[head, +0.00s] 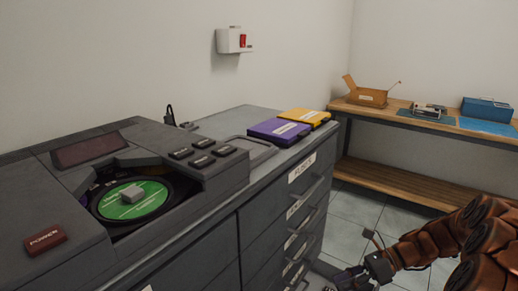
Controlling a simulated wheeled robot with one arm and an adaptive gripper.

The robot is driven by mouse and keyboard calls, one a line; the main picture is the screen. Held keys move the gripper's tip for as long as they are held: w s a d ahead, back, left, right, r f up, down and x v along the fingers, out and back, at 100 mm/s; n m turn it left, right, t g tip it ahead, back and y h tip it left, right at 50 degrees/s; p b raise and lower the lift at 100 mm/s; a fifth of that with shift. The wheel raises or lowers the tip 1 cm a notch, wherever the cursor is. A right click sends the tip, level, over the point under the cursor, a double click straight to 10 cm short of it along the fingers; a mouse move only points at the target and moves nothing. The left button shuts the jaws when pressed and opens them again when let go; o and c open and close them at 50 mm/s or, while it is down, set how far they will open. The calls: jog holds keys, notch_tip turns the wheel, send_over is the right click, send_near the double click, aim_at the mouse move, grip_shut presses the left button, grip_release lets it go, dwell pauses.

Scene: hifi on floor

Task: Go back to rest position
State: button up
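My gripper (345,281) shows at the bottom edge of the head view, right of the grey drawer cabinet (262,216). It is dark and partly cut off by the frame, so I cannot see whether its fingers are open or shut. My orange-brown arm reaches it from the lower right corner. The gripper appears apart from the disc player (216,172) on the cabinet. A green disc (152,198) lies in the player's round well, with a grey block at its centre.
A purple case (278,131) and a yellow case (306,116) lie on the cabinet top. A wooden bench (440,124) at the back right holds an open cardboard box (367,97) and a blue box (486,109). Tiled floor (352,212) is clear between cabinet and bench.

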jog(key=s+a+r+n+g+h+p, duration=0.1)
jog(key=s+a+r+n+h+p, duration=0.1)
jog(key=s+a+r+n+p, duration=0.3)
jog(key=s+a+r+n+g+h+p, duration=0.1)
jog(key=s+r+n+h, duration=0.1)
jog(key=s+r, duration=0.3)
jog(key=s+a+r+n+g+h+p, duration=0.1)
jog(key=s+a+r+n+h+p, duration=0.2)
jog(key=r, duration=0.4)
jog(key=s+d+r+n+t+h+p, duration=0.1)
jog(key=s+d+r+n+h+p, duration=0.1)
jog(key=s+r+n+p, duration=0.3)
jog(key=s+d+r+n+t+h+p, duration=0.1)
jog(key=s+d+r+n+h+p, duration=0.1)
jog(key=s+r+n+h+p, duration=0.2)
jog(key=shift+s+d+r+n+t+p, duration=0.3)
jog(key=shift+s+r+n+p, duration=0.5)
jog(key=shift+s+r+n, duration=2)
jog(key=shift+s+f+m, duration=1)
jog(key=shift+m, duration=0.2)
